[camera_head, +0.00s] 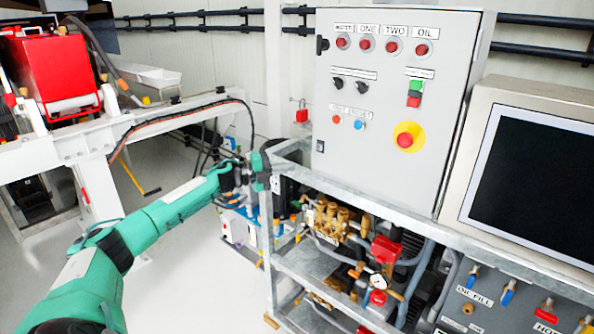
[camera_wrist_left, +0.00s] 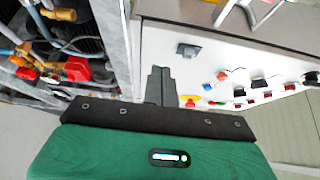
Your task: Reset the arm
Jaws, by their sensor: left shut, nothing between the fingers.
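My left arm (camera_head: 160,222), green with dark joints, reaches from the lower left to the left side of the pump rig. My left gripper (camera_head: 277,150) is at the rig's upper left corner, by the lower left of the grey control cabinet (camera_head: 390,165); its fingers are hard to make out there. In the left wrist view the dark fingers (camera_wrist_left: 160,84) are together and empty, pointing toward the cabinet face (camera_wrist_left: 165,38). I cannot tell whether they touch anything. My right gripper is in neither view.
The metal rig frame (camera_head: 262,235) holds brass pump parts (camera_head: 330,220), a red-handled valve (camera_head: 385,250) and hoses. A monitor (camera_head: 530,180) stands at the right. A white steel frame with a red machine (camera_head: 52,72) is at the left. Pale floor (camera_head: 190,275) is open between them.

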